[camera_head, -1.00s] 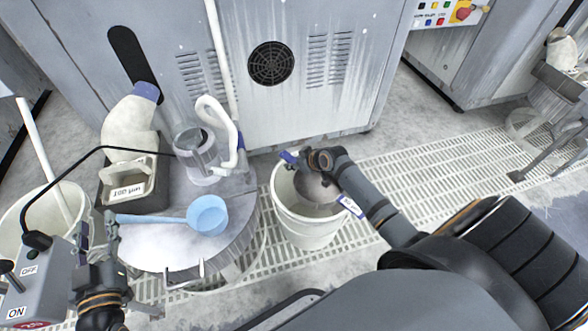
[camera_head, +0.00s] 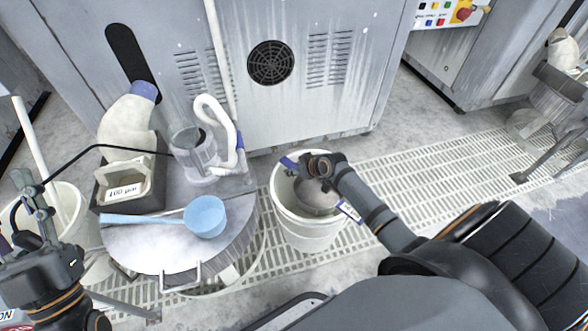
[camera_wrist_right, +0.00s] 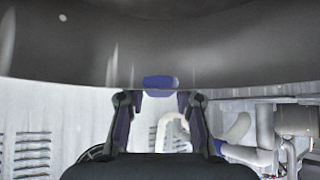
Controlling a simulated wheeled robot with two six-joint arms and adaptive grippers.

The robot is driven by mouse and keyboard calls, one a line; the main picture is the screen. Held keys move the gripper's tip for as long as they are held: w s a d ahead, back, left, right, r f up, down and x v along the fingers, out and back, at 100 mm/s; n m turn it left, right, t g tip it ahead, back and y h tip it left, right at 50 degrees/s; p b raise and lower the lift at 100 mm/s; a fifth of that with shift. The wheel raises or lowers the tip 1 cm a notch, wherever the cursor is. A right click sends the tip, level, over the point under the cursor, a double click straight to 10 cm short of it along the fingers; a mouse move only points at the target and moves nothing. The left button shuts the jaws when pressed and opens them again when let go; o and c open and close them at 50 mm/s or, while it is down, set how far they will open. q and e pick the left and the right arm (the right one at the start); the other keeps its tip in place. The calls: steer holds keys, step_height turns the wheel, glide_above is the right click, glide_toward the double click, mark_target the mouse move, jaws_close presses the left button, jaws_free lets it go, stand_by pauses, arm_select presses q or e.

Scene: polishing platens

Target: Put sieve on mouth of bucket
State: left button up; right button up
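The white bucket (camera_head: 305,236) stands on the floor grating at the middle. A round grey metal piece that looks like the sieve (camera_head: 317,199) is at its mouth. The arm hides part of it, so I cannot tell whether it rests evenly on the rim. My right gripper (camera_head: 300,163) is over the mouth. In the right wrist view, the dark curved sieve (camera_wrist_right: 60,45) fills the top. A blue block (camera_wrist_right: 160,86) shows between the parted fingers (camera_wrist_right: 156,98), with gaps beside it. My left gripper (camera_head: 24,215) is at the far left, fingers apart and apparently empty.
A round metal table (camera_head: 150,258) holds a blue ladle (camera_head: 205,216), a labelled caddy (camera_head: 122,188) and a clear jug with a white hose (camera_head: 196,155). Another white bucket (camera_head: 70,210) stands at left. A grey cabinet (camera_head: 300,105) stands behind.

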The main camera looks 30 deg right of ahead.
steer(key=o, duration=0.4)
steer(key=p+v, duration=0.1)
steer(key=v, duration=0.2)
steer(key=shift+p, duration=0.35)
arm_select(q)
steer(key=w+f+n+g+y+p, duration=0.1)
steer(key=w+f+g+y, duration=0.15)
steer(key=f+g, duration=1.55)
arm_select(e)
steer(key=shift+v, duration=1.25)
arm_select(q)
steer(key=s+f+g+p, duration=0.1)
steer(key=s+f+g, duration=0.1)
steer(key=s+f, duration=0.5)
steer(key=s+d+f+g+h+p, duration=0.1)
steer(key=s+f+g+p, duration=0.1)
steer(key=s+f, duration=0.6)
step_height(320, 180, down, 7)
steer(key=shift+p, duration=0.3)
arm_select(e)
steer(key=v, duration=0.6)
steer(key=shift+s+r, duration=0.15)
steer(key=shift+r, duration=0.05)
